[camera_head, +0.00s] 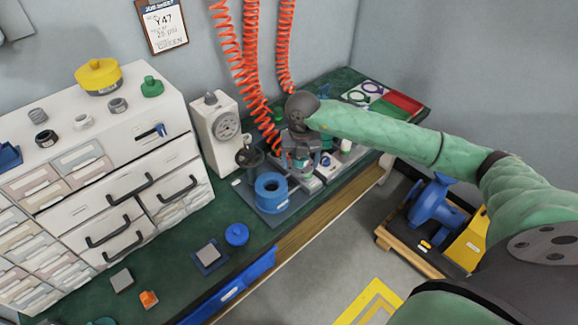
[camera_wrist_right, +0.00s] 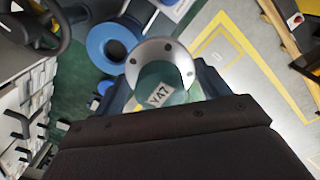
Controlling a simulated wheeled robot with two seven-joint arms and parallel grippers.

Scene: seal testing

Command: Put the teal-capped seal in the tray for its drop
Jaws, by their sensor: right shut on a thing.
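My right gripper (camera_head: 302,168) is over the test equipment on the green bench. In the right wrist view its fingers (camera_wrist_right: 168,88) are shut on a seal (camera_wrist_right: 160,62), a silver flanged ring with dark holes. Its teal cap (camera_wrist_right: 178,97) bears a white label that seems to read Y47. In the head view the seal is mostly hidden by the gripper. A flat tray (camera_head: 375,96) with white, green and red areas lies at the bench's far right end. Its red part (camera_head: 403,104) is clear to see. My left gripper is out of view.
A blue ring-shaped fixture (camera_head: 271,190) stands left of my gripper, beside a white gauge box (camera_head: 219,130). Orange coiled hoses (camera_head: 250,75) hang behind. A white drawer cabinet (camera_head: 120,160) fills the left. A wall sheet (camera_head: 163,22) reads Y47, 28 psi, GREEN.

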